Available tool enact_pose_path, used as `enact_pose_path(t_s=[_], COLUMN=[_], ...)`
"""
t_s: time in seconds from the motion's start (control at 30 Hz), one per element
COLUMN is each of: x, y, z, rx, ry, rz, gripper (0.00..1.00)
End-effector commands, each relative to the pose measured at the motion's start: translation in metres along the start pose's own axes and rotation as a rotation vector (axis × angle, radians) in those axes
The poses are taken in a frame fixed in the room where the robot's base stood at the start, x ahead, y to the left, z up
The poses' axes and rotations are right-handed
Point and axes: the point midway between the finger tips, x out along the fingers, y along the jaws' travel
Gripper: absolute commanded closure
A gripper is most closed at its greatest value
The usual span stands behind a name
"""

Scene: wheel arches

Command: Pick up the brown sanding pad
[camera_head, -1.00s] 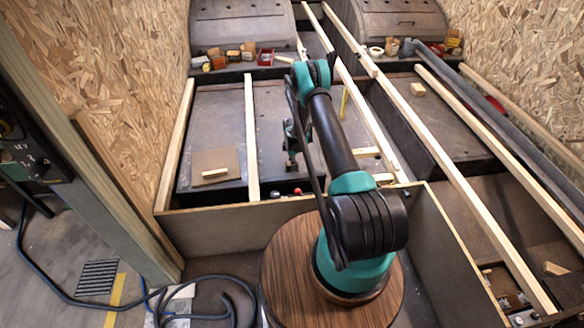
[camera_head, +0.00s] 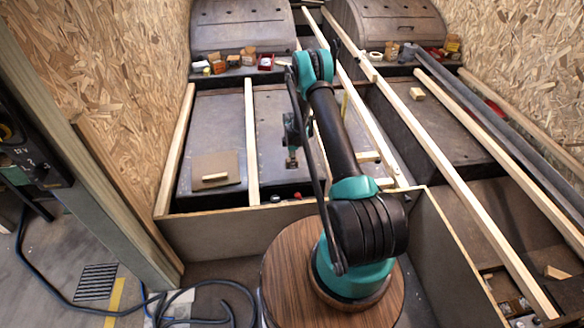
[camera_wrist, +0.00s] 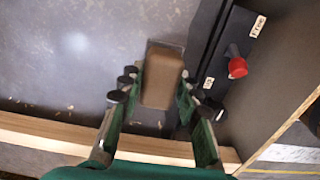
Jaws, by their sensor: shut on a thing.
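The brown sanding pad (camera_wrist: 162,78) is a rounded brown block seen between the fingers in the wrist view. A grey edge shows around its far end. My gripper (camera_wrist: 160,84) has its green, black-tipped fingers on both sides of the pad, shut on it. In the head view my gripper (camera_head: 291,158) is low over the dark panel, right of a pale wooden slat. There the pad is too small and covered to make out clearly. I cannot tell whether it is clear of the surface.
A red knob (camera_wrist: 237,67) on a dark labelled strip is close to the right in the wrist view. A pale wooden slat (camera_head: 251,140) stands left of my gripper. A brown board (camera_head: 216,168) with a wood block lies farther left. Wheel arches (camera_head: 240,27) are behind.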

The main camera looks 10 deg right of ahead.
Motion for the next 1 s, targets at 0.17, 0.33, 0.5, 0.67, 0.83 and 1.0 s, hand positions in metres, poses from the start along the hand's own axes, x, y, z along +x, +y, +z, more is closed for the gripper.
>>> enact_pose_path(t_s=[0.17, 0.33, 0.5, 0.67, 0.83, 1.0], x=[-0.051, -0.092, -0.123, -0.139, -0.145, -0.145], y=[-0.001, -0.001, 0.000, 0.000, 0.000, 0.000], z=[0.000, 0.000, 0.000, 0.000, 0.000, 0.000], rx=[0.000, 0.000, 0.000, 0.000, 0.000, 0.000], ry=[0.000, 0.000, 0.000, 0.000, 0.000, 0.000], rz=[0.000, 0.000, 0.000, 0.000, 0.000, 0.000], gripper=[1.00, 1.00, 1.00, 1.00, 1.00, 1.00])
